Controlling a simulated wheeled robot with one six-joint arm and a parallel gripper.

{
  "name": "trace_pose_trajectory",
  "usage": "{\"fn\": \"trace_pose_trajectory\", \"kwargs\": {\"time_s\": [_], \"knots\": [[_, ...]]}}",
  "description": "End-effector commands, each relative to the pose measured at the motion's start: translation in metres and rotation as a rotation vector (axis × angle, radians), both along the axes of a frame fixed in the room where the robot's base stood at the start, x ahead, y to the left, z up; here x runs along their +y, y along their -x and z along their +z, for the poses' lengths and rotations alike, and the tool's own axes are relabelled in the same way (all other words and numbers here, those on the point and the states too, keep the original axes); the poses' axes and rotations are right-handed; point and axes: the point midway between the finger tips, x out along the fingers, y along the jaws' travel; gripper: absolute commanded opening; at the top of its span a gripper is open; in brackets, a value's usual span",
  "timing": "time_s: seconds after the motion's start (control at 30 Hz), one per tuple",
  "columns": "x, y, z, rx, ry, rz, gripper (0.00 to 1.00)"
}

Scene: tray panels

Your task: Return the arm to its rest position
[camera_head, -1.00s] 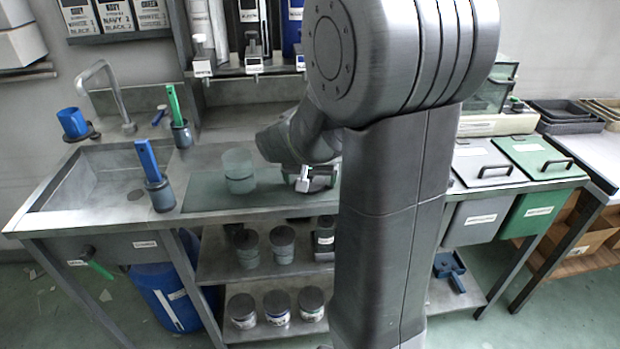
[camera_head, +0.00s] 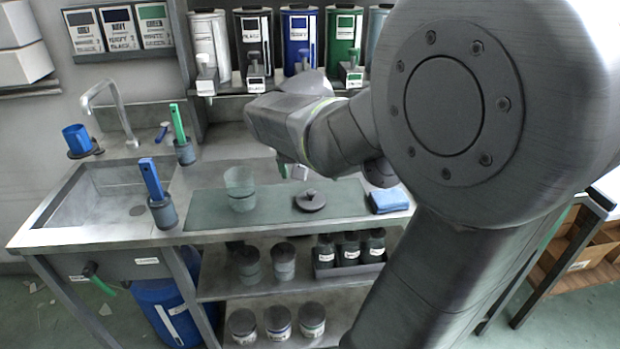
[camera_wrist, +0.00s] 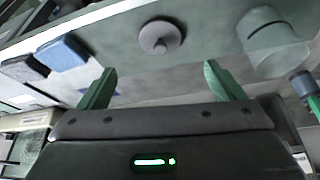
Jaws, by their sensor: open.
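My gripper shows in the wrist view (camera_wrist: 155,85) with its two green fingers spread apart and nothing between them. In the head view my arm is folded in front of the bench, and the gripper (camera_head: 292,172) is mostly hidden behind the wrist, above the back of the counter. A grey round lid with a knob (camera_head: 310,201) lies on the green mat (camera_head: 270,205); it also shows beyond the fingers in the wrist view (camera_wrist: 160,38). A clear cup (camera_head: 240,190) stands on the mat left of the lid, apart from the gripper.
A blue folded cloth (camera_head: 389,200) lies right of the lid. A sink (camera_head: 105,200) is at the left, with brush holders (camera_head: 163,212) beside it. Paint dispensers (camera_head: 253,45) stand on the shelf behind. Several jars sit on the shelves below (camera_head: 282,262).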

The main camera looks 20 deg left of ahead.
Motion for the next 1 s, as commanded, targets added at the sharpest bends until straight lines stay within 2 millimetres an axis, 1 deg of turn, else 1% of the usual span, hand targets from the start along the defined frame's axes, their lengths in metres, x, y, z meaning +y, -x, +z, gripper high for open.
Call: {"fn": "trace_pose_trajectory", "kwargs": {"time_s": [0.1,0.37,0.53,0.67,1.0], "knots": [[-0.001,0.002,0.005,0.0,-0.001,0.0,0.89],[-0.001,0.002,0.005,0.0,0.0,0.0,0.89],[0.0,0.0,-0.002,0.001,0.002,-0.001,0.89],[0.002,-0.006,-0.018,0.003,0.004,-0.001,0.89],[0.01,-0.03,-0.08,0.004,0.004,-0.002,0.89]]}}
